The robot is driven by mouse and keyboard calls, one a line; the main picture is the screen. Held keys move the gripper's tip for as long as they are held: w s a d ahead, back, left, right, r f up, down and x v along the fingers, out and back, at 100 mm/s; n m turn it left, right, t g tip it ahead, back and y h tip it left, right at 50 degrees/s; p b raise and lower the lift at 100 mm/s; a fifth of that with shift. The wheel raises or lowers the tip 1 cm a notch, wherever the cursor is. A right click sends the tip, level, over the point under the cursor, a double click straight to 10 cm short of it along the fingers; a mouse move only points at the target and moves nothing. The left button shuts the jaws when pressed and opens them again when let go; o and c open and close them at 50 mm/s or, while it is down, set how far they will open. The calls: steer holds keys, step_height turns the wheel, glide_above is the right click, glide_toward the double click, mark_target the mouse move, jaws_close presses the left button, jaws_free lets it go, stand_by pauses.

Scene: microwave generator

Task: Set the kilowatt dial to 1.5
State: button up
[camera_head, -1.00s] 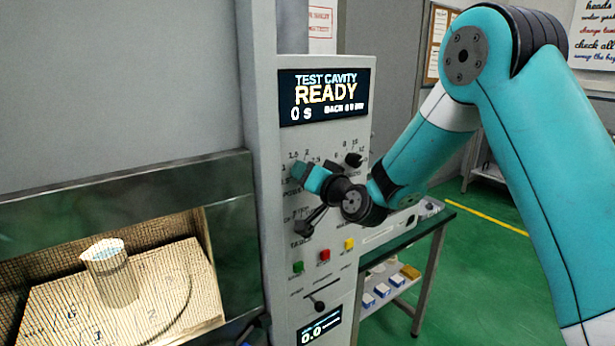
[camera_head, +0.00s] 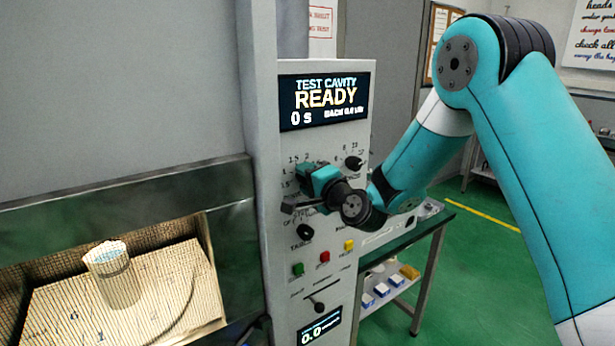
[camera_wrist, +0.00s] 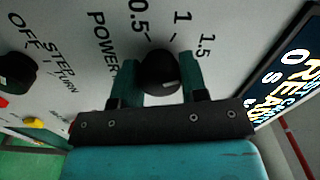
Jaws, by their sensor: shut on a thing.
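The power dial is a round black knob (camera_wrist: 158,74) on the grey panel, with 0.5, 1 and 1.5 printed around it in the wrist view. My gripper (camera_wrist: 160,78) has its two teal fingers on opposite sides of the knob, shut on it. A small pale mark shows on the knob's gripper side; I cannot tell for sure which number the knob points to. In the head view my gripper (camera_head: 308,181) covers the dial, with 1.5 and 2 visible just above it.
The control panel (camera_head: 271,235) carries a lit display (camera_head: 324,99) reading READY. Another black knob (camera_head: 353,164) is at upper right and one (camera_head: 305,231) is below my gripper. Green, red and yellow buttons (camera_head: 324,257) sit lower.

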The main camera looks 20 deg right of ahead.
stand_by(0.4)
steer(key=o, duration=0.9)
steer(key=shift+o, duration=0.2)
steer(key=b+v, duration=1.4)
steer(key=v, duration=0.3)
steer(key=shift+s, duration=0.2)
steer(key=shift+d, duration=0.1)
